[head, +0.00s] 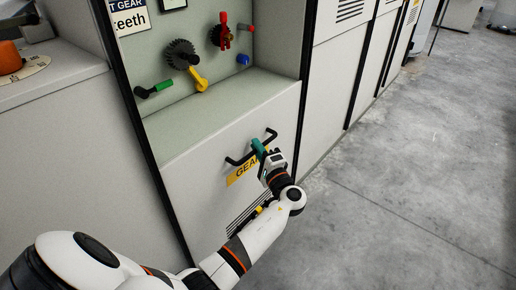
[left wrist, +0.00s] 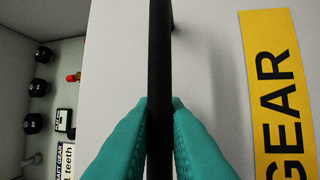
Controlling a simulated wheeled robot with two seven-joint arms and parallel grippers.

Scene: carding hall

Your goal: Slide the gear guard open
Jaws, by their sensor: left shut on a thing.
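The gear guard (head: 190,202) is a pale grey panel with a black bar handle (head: 238,161) and a yellow label (head: 238,176) reading "GEAR". My left gripper (head: 260,148) is at the handle, its teal fingers shut on the bar. In the left wrist view the black handle (left wrist: 160,60) runs between the two teal fingers (left wrist: 160,135), with the yellow label (left wrist: 279,90) to the right. The recess above the guard shows gears and levers. My right gripper is not in view.
In the recess are a dark gear (head: 181,53), a yellow lever (head: 199,80), a red handle (head: 223,32), a green-gripped lever (head: 154,89) and a blue knob (head: 243,59). A grey counter (head: 55,85) is at left. Open concrete floor (head: 420,170) lies to the right.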

